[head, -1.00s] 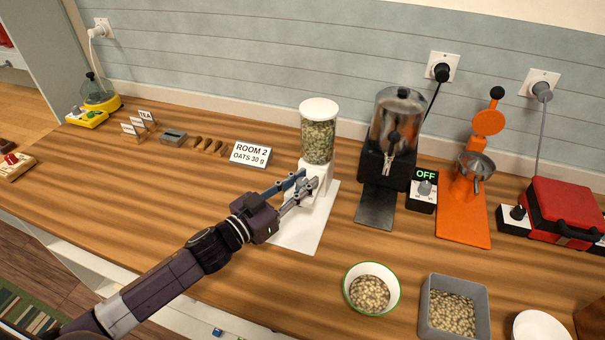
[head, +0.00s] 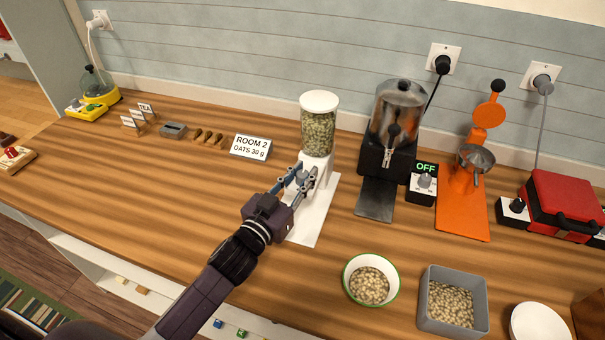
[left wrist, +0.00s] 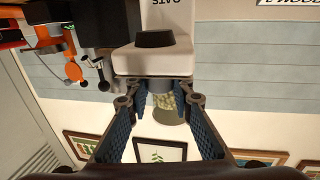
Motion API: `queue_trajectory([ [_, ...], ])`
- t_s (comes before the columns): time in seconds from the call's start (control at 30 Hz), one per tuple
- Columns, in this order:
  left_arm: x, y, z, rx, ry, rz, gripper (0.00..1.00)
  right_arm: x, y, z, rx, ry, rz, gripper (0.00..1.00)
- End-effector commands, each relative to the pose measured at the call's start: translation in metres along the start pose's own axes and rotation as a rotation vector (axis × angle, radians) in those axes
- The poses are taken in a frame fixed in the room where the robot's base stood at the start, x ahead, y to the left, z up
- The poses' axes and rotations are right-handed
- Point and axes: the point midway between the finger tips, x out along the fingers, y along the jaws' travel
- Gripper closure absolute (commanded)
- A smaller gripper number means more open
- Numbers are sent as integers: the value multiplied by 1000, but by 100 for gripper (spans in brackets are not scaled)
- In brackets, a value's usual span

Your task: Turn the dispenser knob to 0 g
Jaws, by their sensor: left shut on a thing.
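The oat dispenser (head: 319,133) stands upright on a white base plate (head: 318,225), its clear hopper full of oats under a white lid. My left gripper (head: 305,180) is at the front of its white body, just below the hopper. It is shut on the dispenser knob, which the fingers mostly hide in the head view. In the left wrist view the dispenser is upside down; a black round part (left wrist: 155,39) shows on its white body, and my gripper's fingers (left wrist: 160,101) stand in front of the hopper. The knob setting cannot be read. My right gripper is out of view.
A sign (head: 251,148) reads "ROOM 2 OATS 30 g". A drink dispenser (head: 398,115) with an "OFF" box, an orange stand (head: 465,215) and a red appliance (head: 565,203) stand at the right. A bowl (head: 349,287) and a grey bin (head: 453,325) of oats are in front.

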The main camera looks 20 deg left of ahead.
Motion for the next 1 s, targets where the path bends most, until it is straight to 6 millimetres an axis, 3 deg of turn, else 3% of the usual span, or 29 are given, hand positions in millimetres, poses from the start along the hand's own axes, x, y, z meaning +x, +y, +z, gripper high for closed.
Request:
queue_trajectory([
  [0.1,1,-1,-4,2,7,0,100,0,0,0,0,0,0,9],
  [0.13,1,-1,-4,2,7,0,77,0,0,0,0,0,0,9],
  [0.3,0,0,-3,1,5,0,61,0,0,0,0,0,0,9],
  [0.67,-5,0,0,-1,2,1,61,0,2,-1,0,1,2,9],
  [1.0,-64,0,0,-2,0,1,61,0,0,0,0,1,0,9],
])
